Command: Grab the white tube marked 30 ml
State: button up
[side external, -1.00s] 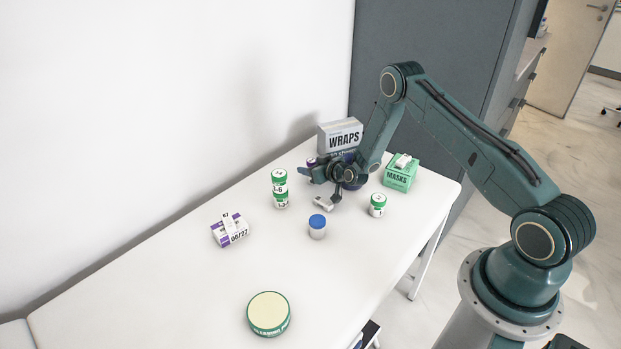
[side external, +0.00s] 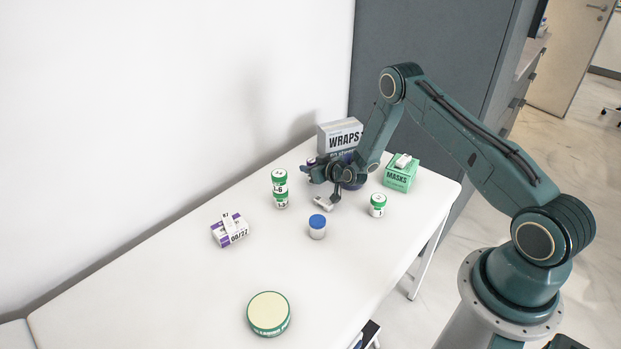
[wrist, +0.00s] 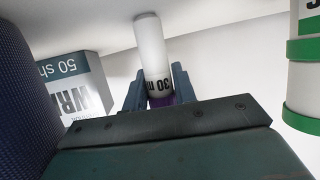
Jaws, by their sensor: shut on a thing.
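The white tube (wrist: 152,50) marked 30 ml stands between the two fingers of my gripper (wrist: 158,88) in the wrist view. Its lettering appears upside down there, and a purple part shows at the gripper end. My gripper is shut on that purple end, with the white body extending beyond the fingers. In the side view my gripper (side external: 309,173) is at the far end of the table, in front of the WRAPS box. The tube is mostly hidden there, with a small purple and white bit (side external: 311,161) showing. I cannot tell whether it touches the table.
The WRAPS box (side external: 340,137) stands close behind; a dark blue round thing (wrist: 18,95) is very near. Stacked green-lidded jars (side external: 280,189) stand left of my gripper. A blue-capped jar (side external: 317,227), another green-lidded jar (side external: 377,205) and the MASKS box (side external: 400,174) stand nearby.

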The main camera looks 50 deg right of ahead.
jog(key=shift+r, duration=0.15)
notch_tip(320, 180, up, 20)
dwell(0.9)
dwell(0.6)
